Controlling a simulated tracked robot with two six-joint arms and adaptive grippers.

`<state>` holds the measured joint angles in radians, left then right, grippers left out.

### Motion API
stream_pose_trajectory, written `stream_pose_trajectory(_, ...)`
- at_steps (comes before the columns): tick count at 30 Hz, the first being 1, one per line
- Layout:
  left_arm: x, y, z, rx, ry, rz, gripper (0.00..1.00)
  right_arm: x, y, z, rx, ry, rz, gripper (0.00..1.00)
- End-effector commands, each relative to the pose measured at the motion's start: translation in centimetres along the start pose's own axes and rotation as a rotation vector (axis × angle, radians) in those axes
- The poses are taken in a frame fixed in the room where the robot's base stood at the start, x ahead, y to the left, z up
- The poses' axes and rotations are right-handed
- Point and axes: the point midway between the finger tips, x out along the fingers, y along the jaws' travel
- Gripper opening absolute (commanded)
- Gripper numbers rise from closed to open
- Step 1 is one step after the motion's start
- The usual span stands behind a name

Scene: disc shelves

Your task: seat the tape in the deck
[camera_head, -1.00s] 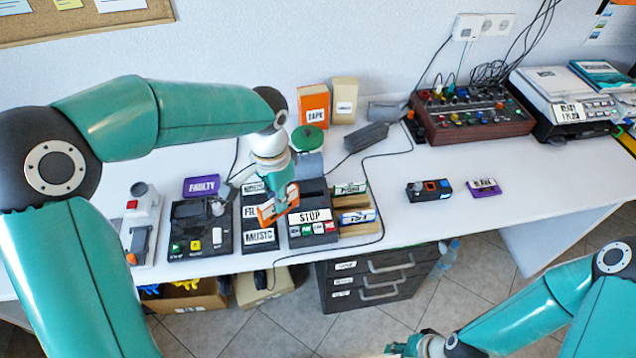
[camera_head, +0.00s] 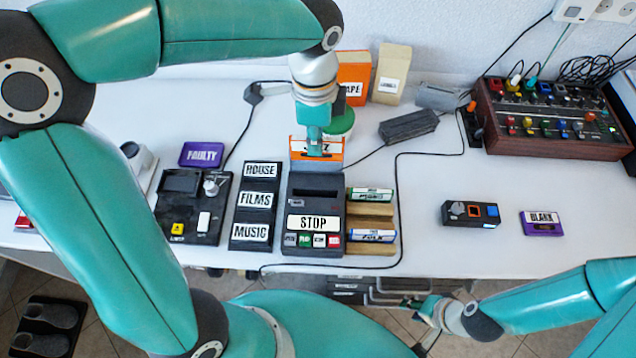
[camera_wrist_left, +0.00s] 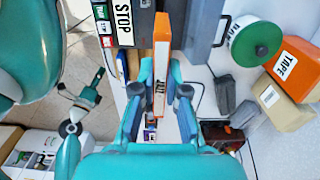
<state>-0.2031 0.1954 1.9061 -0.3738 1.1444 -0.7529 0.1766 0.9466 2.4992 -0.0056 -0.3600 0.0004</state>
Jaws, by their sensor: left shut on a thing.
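The orange tape (camera_head: 333,150), with a partly hidden white label, is in my left gripper (camera_head: 316,143). It stands at the back edge of the black deck (camera_head: 317,208), behind its dark slot, apparently above the table. The deck has a STOP label and a row of coloured buttons. In the left wrist view the fingers (camera_wrist_left: 160,88) close on both sides of the tape (camera_wrist_left: 162,50), beside the deck. My right gripper (camera_head: 418,304) is low in front of the table, far from the deck; its fingers are too small to judge.
A rack labelled HOUSE, FILMS, MUSIC (camera_head: 256,206) stands left of the deck. Wooden holders with tapes (camera_head: 371,236) stand right. Purple FAULTY (camera_head: 201,154) and BLANK (camera_head: 542,223) tapes lie apart. A green reel (camera_head: 342,124) and boxes stand behind. A cable runs right of the holders.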

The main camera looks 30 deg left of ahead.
Motion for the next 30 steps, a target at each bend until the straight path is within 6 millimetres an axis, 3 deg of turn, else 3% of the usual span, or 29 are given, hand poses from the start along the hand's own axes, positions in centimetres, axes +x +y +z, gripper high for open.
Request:
stream_pose_trajectory(6,6.3,0.1,0.3,-0.007,-0.004,0.008,0.00,0.3,0.1,0.0,0.000,0.000,0.000,0.33)
stream_pose_trajectory(12,10.6,0.0,0.3,-0.009,-0.002,0.005,0.00,0.5,0.2,0.0,0.000,0.000,0.000,0.33)
stream_pose_trajectory(30,16.3,-0.1,0.4,-0.013,0.001,0.001,0.00,0.9,0.3,0.0,0.000,0.001,0.000,0.33)
